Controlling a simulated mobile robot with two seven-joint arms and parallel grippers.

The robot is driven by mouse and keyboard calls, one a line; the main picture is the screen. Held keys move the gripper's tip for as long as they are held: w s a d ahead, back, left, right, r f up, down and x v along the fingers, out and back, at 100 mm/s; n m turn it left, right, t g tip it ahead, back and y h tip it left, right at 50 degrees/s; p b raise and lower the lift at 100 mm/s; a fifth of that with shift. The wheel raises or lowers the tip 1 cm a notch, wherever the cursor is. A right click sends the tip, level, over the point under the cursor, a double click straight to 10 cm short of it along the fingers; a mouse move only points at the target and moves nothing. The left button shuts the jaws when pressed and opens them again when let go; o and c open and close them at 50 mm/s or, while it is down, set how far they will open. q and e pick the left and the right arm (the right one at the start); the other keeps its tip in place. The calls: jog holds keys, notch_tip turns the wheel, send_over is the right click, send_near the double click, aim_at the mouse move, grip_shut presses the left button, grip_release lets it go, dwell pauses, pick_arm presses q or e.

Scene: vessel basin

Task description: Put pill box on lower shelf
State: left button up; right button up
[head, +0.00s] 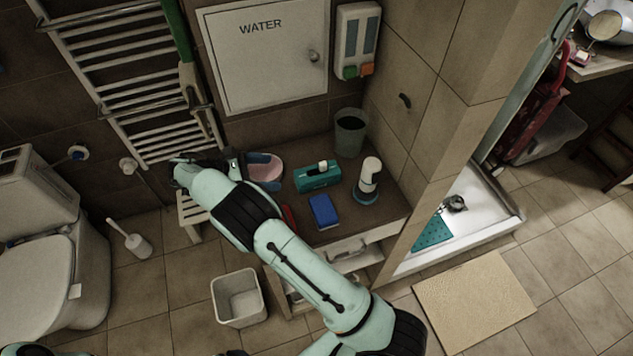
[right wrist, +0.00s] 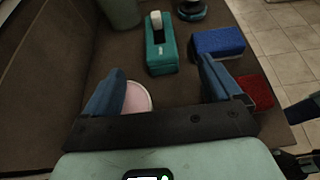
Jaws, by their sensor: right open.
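Which item is the pill box I cannot tell for sure. A blue box (head: 323,211) lies on the counter's front part; it also shows in the right wrist view (right wrist: 217,43). A red box (right wrist: 255,91) lies beside it, mostly hidden by my arm in the head view. My right gripper (right wrist: 160,88) is open and empty above the counter's left end, its blue fingers apart. A round pink dish (head: 264,168) shows between and beyond the fingers. The lower shelf (head: 345,256) under the counter is partly visible. My left gripper is not seen.
A teal box (head: 317,178), a white bottle (head: 369,172) and a grey cup (head: 350,137) stand on the counter (head: 390,212). A white bin (head: 239,297) stands on the floor. A toilet (head: 50,255) is at the left. Tiled floor in front is partly clear.

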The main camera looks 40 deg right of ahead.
jog(key=b, duration=0.2)
send_near(317, 171)
jog(key=shift+s+d+f, duration=0.3)
jog(key=shift+s, duration=0.15)
jog(key=shift+d+f, duration=0.35)
jog(key=shift+d, duration=0.45)
jog(key=x, duration=0.4)
jog(key=shift+s+d+f, duration=0.1)
jog(key=shift+s+d, duration=0.05)
jog(key=shift+d, duration=0.05)
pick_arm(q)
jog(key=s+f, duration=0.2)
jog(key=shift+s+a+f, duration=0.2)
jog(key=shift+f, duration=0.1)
pick_arm(e)
jog(key=shift+h, duration=0.3)
grip_shut()
